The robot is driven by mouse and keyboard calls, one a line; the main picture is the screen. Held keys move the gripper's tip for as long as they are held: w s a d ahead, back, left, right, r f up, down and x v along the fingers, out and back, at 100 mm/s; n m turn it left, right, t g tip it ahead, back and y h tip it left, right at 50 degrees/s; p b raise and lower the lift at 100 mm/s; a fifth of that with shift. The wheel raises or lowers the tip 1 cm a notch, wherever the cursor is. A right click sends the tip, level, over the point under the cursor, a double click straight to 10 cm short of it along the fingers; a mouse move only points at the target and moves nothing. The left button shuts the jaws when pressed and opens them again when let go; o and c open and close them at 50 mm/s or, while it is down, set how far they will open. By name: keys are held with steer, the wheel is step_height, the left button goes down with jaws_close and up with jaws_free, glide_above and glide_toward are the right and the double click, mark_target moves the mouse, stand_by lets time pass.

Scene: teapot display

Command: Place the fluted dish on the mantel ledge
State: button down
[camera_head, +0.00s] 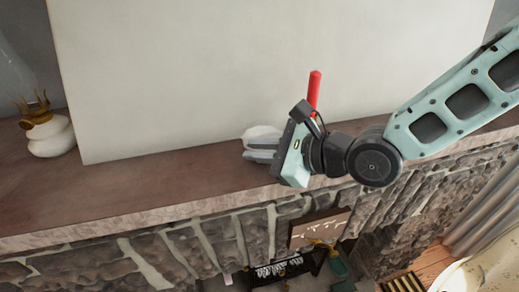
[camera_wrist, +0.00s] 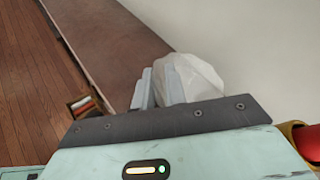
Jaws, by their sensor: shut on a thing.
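The fluted dish (camera_head: 262,134) is white and shows just beyond my gripper's fingers in the head view. In the wrist view the dish (camera_wrist: 200,75) shows its ribbed side, partly hidden by the fingers and the gripper body. My gripper (camera_head: 256,150) is shut on the dish, over the brown mantel ledge (camera_head: 150,188). The ledge also runs away from the gripper in the wrist view (camera_wrist: 115,40). I cannot tell whether the dish touches the ledge.
A white oil lamp (camera_head: 50,136) stands at the ledge's left end. A red, candle-like stick (camera_head: 314,92) stands close behind my gripper. A large pale panel (camera_head: 200,70) rises behind the ledge. The ledge between lamp and gripper is clear. Stonework (camera_head: 190,245) lies below its front edge.

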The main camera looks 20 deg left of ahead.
steer(key=shift+f, duration=0.2)
steer(key=c, duration=1.4)
jaws_free()
steer(key=shift+f, duration=0.1)
steer(key=shift+d+r, duration=0.3)
steer(key=shift+d, duration=0.2)
steer(key=v, duration=1.1)
steer(key=shift+p, duration=0.4)
